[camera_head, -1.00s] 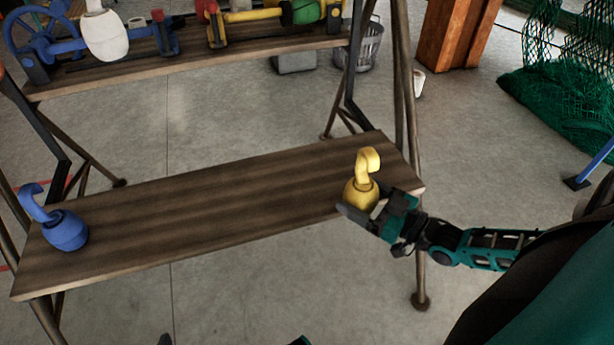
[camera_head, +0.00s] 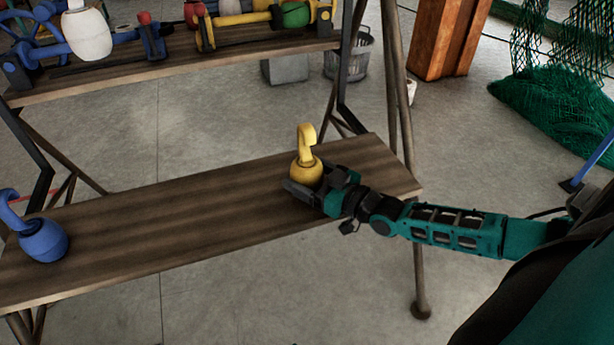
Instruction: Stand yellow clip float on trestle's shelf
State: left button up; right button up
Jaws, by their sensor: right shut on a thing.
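The yellow clip float (camera_head: 306,160) is upright at the right part of the trestle's wooden shelf (camera_head: 190,210), hook on top. My right gripper (camera_head: 308,188) is shut on its round body from the right front. The float is over or on the shelf; I cannot tell whether its base touches the board. A blue clip float (camera_head: 44,240) stands at the shelf's left end. My left gripper is not in view.
The upper board (camera_head: 180,72) carries a white float (camera_head: 87,34) and blue and yellow racks. The middle of the lower shelf is clear. A trestle leg (camera_head: 400,90) rises behind its right end. Green netting (camera_head: 555,105) lies at the right.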

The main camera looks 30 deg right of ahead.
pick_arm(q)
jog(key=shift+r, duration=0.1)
pick_arm(e)
jog(key=o, duration=1)
jog(key=shift+f, duration=0.1)
jog(key=shift+r, duration=0.25)
pick_arm(q)
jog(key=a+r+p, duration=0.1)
jog(key=p, duration=0.2)
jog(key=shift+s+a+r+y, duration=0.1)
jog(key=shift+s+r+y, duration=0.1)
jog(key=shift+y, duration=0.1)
pick_arm(e)
jog(key=v, duration=1.2)
